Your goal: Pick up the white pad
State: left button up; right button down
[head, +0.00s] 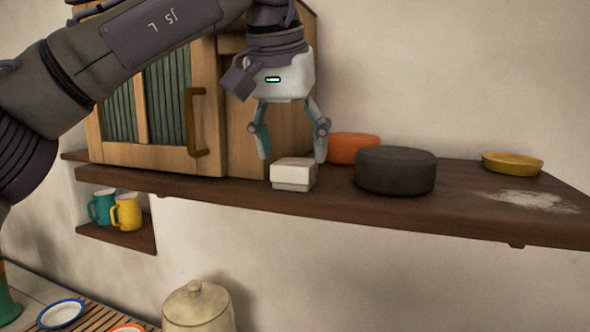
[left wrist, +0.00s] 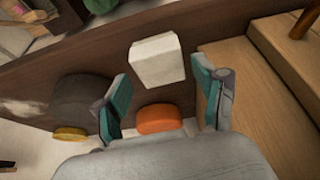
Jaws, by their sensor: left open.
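The white pad (head: 293,174) is a small boxy white block on the front part of the dark wooden shelf. It also shows in the left wrist view (left wrist: 157,62), ahead of and between the fingers. My left gripper (head: 293,158) points down just above the pad. Its two fingers are spread apart and nothing is between them; in the left wrist view the open fingers (left wrist: 163,95) stand apart from the pad. My right gripper is not in view.
A wooden cabinet (head: 235,120) stands left of the pad. An orange round dish (head: 354,147) and a dark grey round pot (head: 395,171) stand close on the right. A yellow dish (head: 513,162) lies farther right on the shelf (head: 455,200). Mugs (head: 127,212) sit below.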

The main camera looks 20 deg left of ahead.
aim_at(295, 161)
pick_arm(q)
jog(key=p+x, duration=0.1)
jog(key=x, duration=0.2)
jog(key=shift+w+f, duration=0.1)
jog(key=shift+w, duration=0.1)
jog(key=shift+w+a+f, duration=0.1)
jog(key=shift+f, duration=0.1)
jog(key=shift+r, duration=0.1)
jog(key=c, duration=1)
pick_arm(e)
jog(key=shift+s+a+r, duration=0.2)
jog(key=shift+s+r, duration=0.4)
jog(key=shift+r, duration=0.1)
pick_arm(q)
jog(key=shift+r, duration=0.15)
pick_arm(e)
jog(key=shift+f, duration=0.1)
